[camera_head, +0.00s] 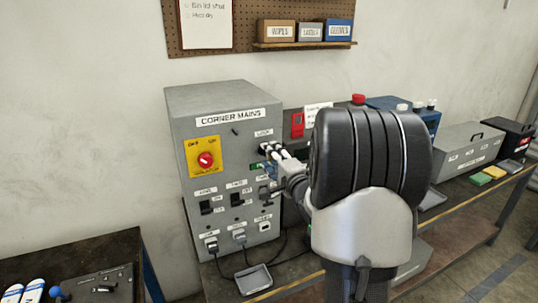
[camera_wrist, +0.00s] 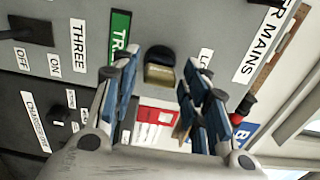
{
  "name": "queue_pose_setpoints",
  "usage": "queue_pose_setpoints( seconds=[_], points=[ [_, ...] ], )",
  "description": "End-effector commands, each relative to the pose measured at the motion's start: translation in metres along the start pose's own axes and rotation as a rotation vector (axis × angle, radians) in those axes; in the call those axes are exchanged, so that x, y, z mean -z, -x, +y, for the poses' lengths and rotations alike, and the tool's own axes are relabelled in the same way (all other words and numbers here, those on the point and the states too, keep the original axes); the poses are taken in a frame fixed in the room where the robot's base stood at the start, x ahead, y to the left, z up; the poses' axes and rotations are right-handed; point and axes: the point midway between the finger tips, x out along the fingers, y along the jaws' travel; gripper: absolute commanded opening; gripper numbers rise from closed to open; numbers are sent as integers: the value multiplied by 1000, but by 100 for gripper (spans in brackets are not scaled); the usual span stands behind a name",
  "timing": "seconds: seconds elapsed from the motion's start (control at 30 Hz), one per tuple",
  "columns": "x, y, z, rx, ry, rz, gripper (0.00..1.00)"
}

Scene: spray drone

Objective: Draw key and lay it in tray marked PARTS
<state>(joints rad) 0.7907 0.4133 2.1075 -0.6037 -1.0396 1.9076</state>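A black-topped fitting with a brass-coloured face (camera_wrist: 160,74), apparently the key or its lock, sits on the grey panel beside a green label in the wrist view. My gripper (camera_wrist: 158,90) is open, with one finger on each side of it in the picture; I cannot tell any contact. In the head view my gripper (camera_head: 268,172) is at the front of the CORNER MAINS cabinet (camera_head: 228,105), and the key cannot be made out there. A small grey tray (camera_head: 254,279) lies on the bench below the cabinet; no PARTS marking is readable on it.
A red isolator knob (camera_head: 205,159) on a yellow plate and several switches are on the cabinet front. Cables hang from its lower sockets. A second bench (camera_head: 75,262) is at lower left.

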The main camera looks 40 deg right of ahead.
Motion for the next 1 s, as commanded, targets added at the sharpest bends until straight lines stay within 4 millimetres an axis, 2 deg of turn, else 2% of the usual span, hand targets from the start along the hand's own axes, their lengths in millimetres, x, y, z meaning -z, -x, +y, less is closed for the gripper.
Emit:
queue_pose_setpoints(
  seconds=[0.07, 0.57, 1.0],
  points=[
    [0, 0, 0, 0, 0, 0, 34],
    [0, 0, 0, 0, 0, 0, 0],
    [0, 6, 0, 0, 0, 1, 0]
  ],
)
